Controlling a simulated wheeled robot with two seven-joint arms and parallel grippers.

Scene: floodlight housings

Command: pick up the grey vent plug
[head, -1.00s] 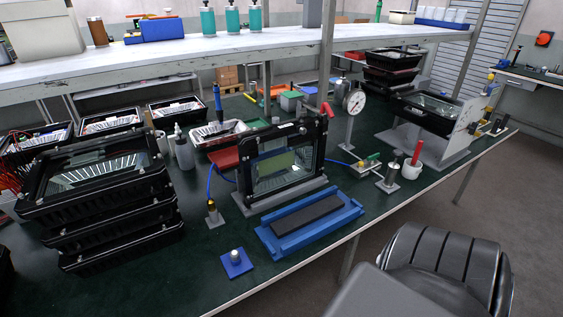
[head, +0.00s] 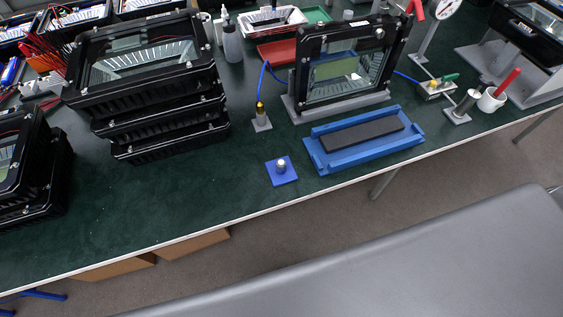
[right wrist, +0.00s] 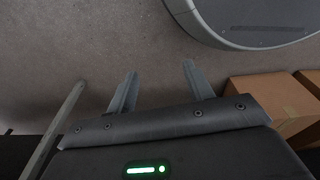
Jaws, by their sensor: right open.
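A small grey vent plug (head: 281,164) stands upright on a blue square pad (head: 282,176) near the front edge of the green bench in the head view. My right gripper (right wrist: 158,75) shows in the right wrist view with its two fingers apart and nothing between them. It is over the grey floor, away from the plug, which that view does not show. My left gripper is in neither view.
A blue cradle with a dark pad (head: 362,140) lies right of the plug. A floodlight housing (head: 345,65) stands behind it. Stacked black housings (head: 165,130) are at the left. The bench front near the plug is clear. Cardboard boxes (right wrist: 262,98) stand on the floor.

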